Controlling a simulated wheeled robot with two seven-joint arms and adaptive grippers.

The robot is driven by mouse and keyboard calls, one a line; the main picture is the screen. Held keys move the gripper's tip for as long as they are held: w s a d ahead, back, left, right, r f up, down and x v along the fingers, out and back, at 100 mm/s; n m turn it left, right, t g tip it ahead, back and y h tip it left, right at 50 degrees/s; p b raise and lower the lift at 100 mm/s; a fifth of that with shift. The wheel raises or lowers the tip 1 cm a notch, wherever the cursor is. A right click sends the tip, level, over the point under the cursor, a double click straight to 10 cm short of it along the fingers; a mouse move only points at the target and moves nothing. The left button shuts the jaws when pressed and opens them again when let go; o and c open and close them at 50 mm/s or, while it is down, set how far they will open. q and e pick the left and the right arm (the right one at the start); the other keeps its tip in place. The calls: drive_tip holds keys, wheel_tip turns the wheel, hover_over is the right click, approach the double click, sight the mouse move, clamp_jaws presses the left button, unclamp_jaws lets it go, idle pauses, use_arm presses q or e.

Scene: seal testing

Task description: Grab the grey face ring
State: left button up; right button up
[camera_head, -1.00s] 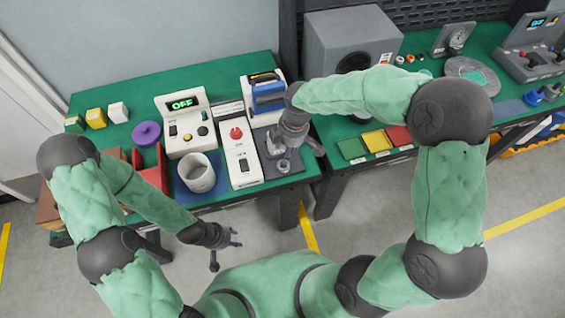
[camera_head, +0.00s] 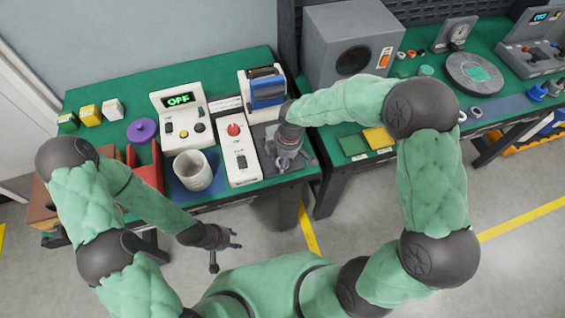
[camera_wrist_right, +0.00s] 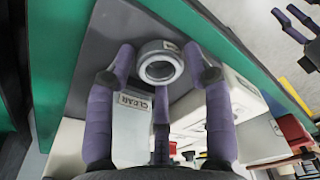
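A grey ring (camera_wrist_right: 160,62) with a pale rim and a dark centre sits on a dark grey pad (camera_wrist_right: 107,38) in the right wrist view. My right gripper (camera_wrist_right: 160,72) is open, pointing down, with its purple-padded fingers spread around the ring. I see gaps on both sides and cannot tell any contact. In the head view, the right gripper (camera_head: 287,157) is over the pad near the bench's front edge and mostly hides the ring. My left gripper (camera_head: 222,242) hangs open and empty in front of the bench.
A white box with a red button (camera_head: 238,160) stands just left of the right gripper, with a blue-and-white device (camera_head: 264,95) behind. A white cup (camera_head: 192,172) and red bracket (camera_head: 146,172) are farther left. A grey speaker-like box (camera_head: 350,45) stands behind the right arm.

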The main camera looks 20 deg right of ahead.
drive_tip(key=c, duration=0.8)
drive_tip(key=shift+r, duration=0.1)
